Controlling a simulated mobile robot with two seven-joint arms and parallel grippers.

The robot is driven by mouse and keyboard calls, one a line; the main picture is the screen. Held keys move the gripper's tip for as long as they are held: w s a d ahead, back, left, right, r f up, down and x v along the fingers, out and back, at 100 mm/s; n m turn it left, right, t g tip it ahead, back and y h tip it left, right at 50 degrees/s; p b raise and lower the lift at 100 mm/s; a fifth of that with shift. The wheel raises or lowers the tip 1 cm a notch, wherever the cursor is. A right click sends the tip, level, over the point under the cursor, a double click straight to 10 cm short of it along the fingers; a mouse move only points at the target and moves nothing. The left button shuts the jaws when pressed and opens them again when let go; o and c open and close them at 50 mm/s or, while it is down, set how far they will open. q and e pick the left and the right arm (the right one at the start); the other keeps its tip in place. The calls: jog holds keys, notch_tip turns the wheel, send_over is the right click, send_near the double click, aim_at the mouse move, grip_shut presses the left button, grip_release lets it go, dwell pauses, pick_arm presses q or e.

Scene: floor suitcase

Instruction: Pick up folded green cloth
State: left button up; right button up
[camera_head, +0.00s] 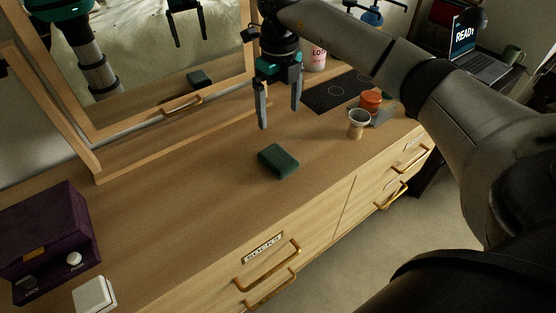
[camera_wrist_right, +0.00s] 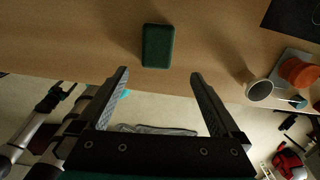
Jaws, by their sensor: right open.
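The folded green cloth (camera_head: 278,161) lies flat on the wooden dresser top, near its front edge, in the head view. It also shows at the top centre of the right wrist view (camera_wrist_right: 158,46). My right gripper (camera_head: 280,116) is open and empty, with its fingers pointing down above the dresser, behind and above the cloth in the head view. In the right wrist view the two fingers (camera_wrist_right: 159,75) are spread wide, and the cloth lies beyond the gap between their tips, not touching them. My left gripper does not show directly in the head view.
A white cup (camera_head: 358,122) and an orange jar (camera_head: 370,101) stand right of the cloth. A dark mat (camera_head: 335,92) lies behind them. A mirror (camera_head: 150,60) stands at the back. A purple box (camera_head: 45,240) sits at the left. The dresser around the cloth is clear.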

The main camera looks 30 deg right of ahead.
aim_at(278, 157)
jog(key=f, duration=0.4)
jog(key=f+b, duration=0.1)
jog(key=f, duration=0.9)
jog(key=shift+s+a, duration=0.1)
jog(key=shift+a, duration=0.15)
jog(key=shift+c, duration=0.4)
jog(key=shift+r, duration=0.1)
jog(key=c, duration=1)
notch_tip(278, 157, up, 20)
jog(key=p, duration=0.2)
